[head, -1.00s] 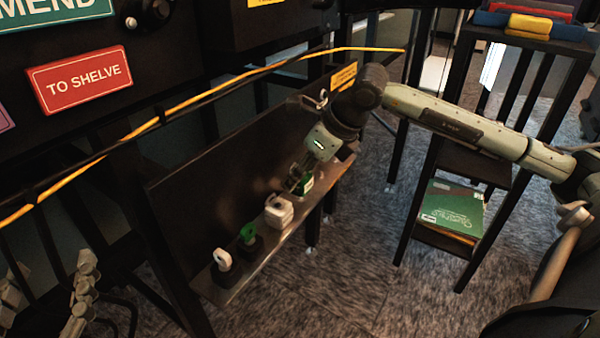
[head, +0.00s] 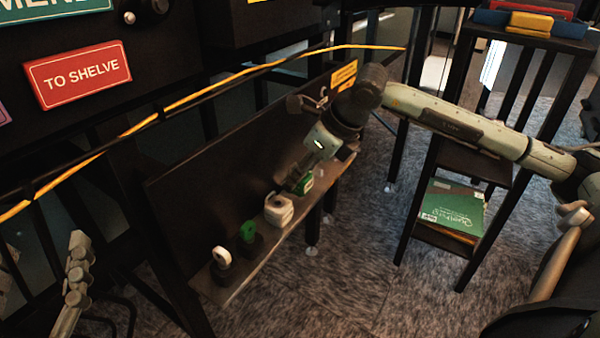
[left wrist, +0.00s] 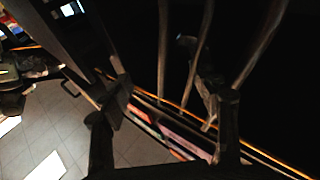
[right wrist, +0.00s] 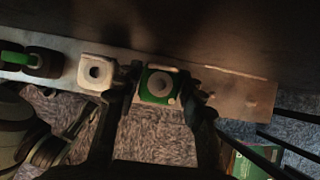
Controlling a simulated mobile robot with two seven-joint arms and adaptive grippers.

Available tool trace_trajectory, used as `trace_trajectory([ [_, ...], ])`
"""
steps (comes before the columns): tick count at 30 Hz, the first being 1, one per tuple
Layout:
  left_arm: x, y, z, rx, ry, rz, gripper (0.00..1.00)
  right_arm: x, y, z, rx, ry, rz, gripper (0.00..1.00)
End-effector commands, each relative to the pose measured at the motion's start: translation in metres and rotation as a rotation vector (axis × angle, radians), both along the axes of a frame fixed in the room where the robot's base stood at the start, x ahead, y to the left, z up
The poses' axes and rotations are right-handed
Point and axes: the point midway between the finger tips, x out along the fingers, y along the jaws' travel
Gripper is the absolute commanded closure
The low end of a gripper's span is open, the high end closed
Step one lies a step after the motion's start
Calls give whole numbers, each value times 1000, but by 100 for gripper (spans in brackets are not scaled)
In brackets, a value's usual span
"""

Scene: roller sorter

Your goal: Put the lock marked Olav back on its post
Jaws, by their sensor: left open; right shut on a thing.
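My right gripper (head: 300,186) is over the far right part of a narrow ledge. It is shut on a green block with a white round part (right wrist: 158,84), which also shows in the head view (head: 308,184). I cannot read any name on it, nor tell whether it touches the ledge. Left of it on the ledge are a white block with a round hole (head: 278,209), a green ring on a dark base (head: 248,232) and a white ring on a dark base (head: 222,256). My left gripper (head: 76,275) is open and empty at the lower left, away from the ledge.
The ledge (head: 238,279) has a dark back panel (head: 200,190) behind it. A yellow cable (head: 200,97) runs above. A dark shelf stand (head: 425,190) with a green book (head: 452,210) stands at the right. A red "TO SHELVE" sign (head: 80,79) is upper left.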

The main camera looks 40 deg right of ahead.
Motion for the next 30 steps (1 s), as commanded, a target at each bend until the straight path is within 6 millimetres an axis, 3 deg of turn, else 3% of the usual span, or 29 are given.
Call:
trace_trajectory([
  [30, -8, 1, 25, -65, -162, -2, 38, 0, 0, -10, 0, -1, 0, 94],
])
